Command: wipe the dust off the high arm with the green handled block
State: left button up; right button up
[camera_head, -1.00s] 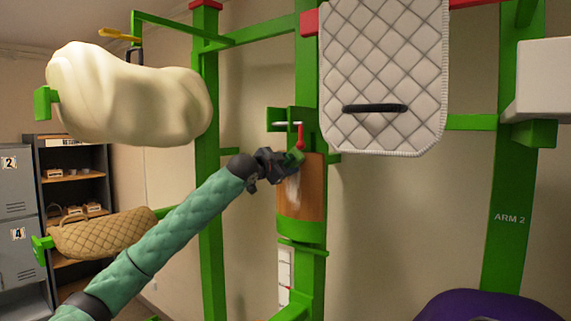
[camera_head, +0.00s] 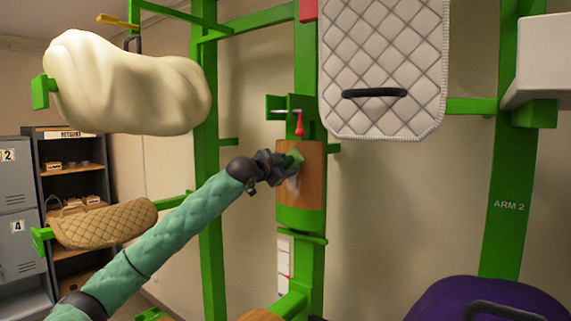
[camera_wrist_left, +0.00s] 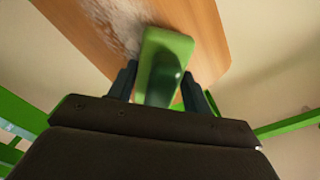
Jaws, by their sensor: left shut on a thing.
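The high arm shows as a brown wooden face (camera_head: 314,185) on a green post in the middle of the head view. A whitish dust patch (camera_wrist_left: 112,25) lies on its wood at the upper left in the left wrist view. My left gripper (camera_head: 277,166) is shut on the green handled block (camera_wrist_left: 165,60) and holds it at the wood, beside the dust. The block also shows small in the head view (camera_head: 294,158). The gripper hides part of the block, and I cannot tell whether the block touches the wood. My right gripper is not in view.
A grey quilted pad (camera_head: 383,60) hangs to the right of the wood. A cream padded form (camera_head: 125,85) and a tan quilted pad (camera_head: 105,224) are on the left. A red-handled clamp (camera_head: 299,124) sits above the wood. A purple seat (camera_head: 450,300) is at lower right.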

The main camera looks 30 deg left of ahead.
aim_at(292, 184)
pick_arm(q)
jog(key=shift+f+b, duration=2.25)
jog(key=shift+f, duration=4.05)
jog(key=shift+r+p, duration=0.15)
jog(key=shift+p, duration=0.25)
jog(key=shift+w+r+p, duration=0.1)
jog(key=shift+r+p, duration=2.4)
jog(key=shift+r, duration=0.1)
jog(key=shift+a+r+p, duration=0.1)
jog(key=shift+r+p, duration=5)
jog(key=shift+r, duration=0.7)
jog(key=shift+f, duration=0.15)
